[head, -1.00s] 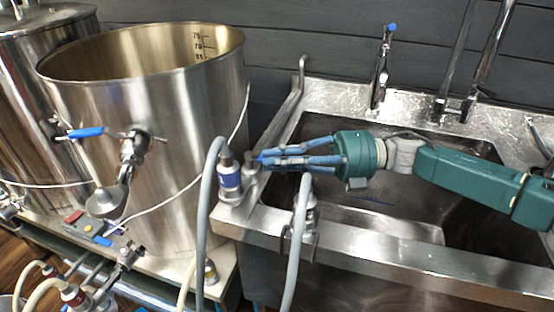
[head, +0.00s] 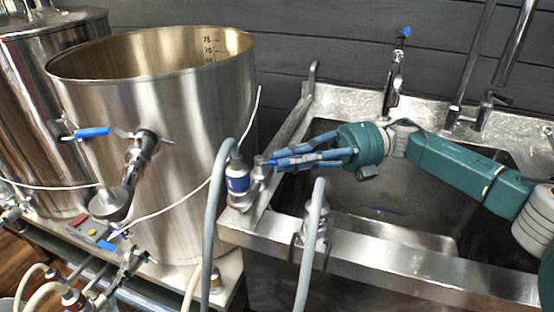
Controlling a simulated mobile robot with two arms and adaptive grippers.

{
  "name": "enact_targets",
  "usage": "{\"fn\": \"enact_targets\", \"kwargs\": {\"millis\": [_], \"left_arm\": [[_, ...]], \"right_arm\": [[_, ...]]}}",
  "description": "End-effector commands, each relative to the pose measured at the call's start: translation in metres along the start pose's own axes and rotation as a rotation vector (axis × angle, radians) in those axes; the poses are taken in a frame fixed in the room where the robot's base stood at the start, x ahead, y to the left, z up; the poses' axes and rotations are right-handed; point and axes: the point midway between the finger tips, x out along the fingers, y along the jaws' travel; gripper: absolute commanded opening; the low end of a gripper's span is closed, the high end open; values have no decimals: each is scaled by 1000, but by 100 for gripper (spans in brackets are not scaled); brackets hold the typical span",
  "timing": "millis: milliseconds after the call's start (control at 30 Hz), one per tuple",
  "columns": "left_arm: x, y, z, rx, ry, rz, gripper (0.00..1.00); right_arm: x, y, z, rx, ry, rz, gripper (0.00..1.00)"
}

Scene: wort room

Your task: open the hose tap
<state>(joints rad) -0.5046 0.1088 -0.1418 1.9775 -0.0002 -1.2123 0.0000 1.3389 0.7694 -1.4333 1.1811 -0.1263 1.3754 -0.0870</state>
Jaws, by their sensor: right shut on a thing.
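The hose tap (head: 262,172) is a small metal fitting at the left front corner of the steel sink. A hose coupling with a blue and white band (head: 237,178) stands just left of it, with a grey hose looping from its top. My right gripper (head: 280,160) reaches in from the right with its blue fingers closed at the top of the tap. It is shut on the tap's handle, which the fingers mostly hide. How far the handle is turned cannot be told. My left gripper is not in view.
The sink basin (head: 400,240) lies under my right arm. A second grey hose (head: 312,240) rises at the sink's front rim. A large open steel kettle (head: 170,110) with a blue-handled valve (head: 92,132) stands at left. Tall faucets (head: 395,75) stand at the sink's back.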

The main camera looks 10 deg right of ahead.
Motion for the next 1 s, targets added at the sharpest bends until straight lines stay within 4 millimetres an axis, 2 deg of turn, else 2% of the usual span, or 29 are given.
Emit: {"fn": "enact_targets", "kwargs": {"millis": [167,200,267,567,667,767,1000], "left_arm": [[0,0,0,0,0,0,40],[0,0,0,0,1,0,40],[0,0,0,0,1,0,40],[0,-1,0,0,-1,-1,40],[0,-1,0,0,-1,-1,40],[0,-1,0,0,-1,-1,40],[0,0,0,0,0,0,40]], "right_arm": [[0,0,0,3,0,0,0],[0,0,0,3,0,0,20],[0,-1,0,3,0,0,32],[0,0,0,1,-1,0,32],[-7,0,1,0,-2,0,32],[-21,0,1,0,-5,1,32],[-74,-1,2,2,-6,0,32]]}}
